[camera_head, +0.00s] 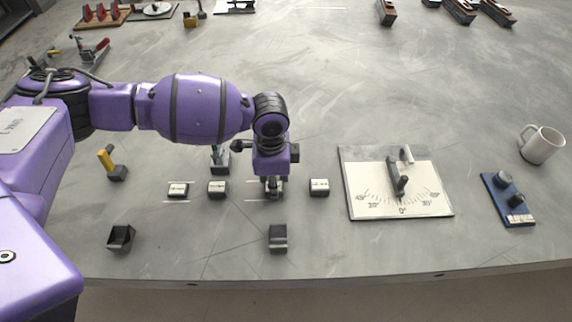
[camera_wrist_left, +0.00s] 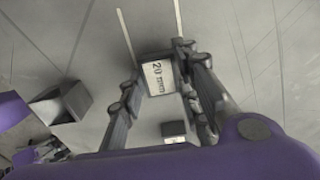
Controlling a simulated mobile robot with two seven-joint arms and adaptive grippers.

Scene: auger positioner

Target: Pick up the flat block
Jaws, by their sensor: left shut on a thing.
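My left gripper (camera_head: 272,188) points down at the table, between two small labelled blocks. In the left wrist view its fingers (camera_wrist_left: 160,95) are shut on a flat block (camera_wrist_left: 158,76) with a white face marked with what looks like "20". In the head view the held block is mostly hidden by the gripper, and I cannot tell whether it still touches the table. Other small labelled blocks stand in the row: one at the left (camera_head: 178,190), one beside it (camera_head: 217,189), and one right of the gripper (camera_head: 319,187). My right gripper is not in view.
A dial board (camera_head: 430,195) with a lever lies to the right, then a blue fixture (camera_head: 508,199) and a white mug (camera_head: 542,145). A dark holder (camera_head: 278,238) is near the front edge, another (camera_head: 121,237) further left. A yellow-handled piece (camera_head: 111,164) stands at left.

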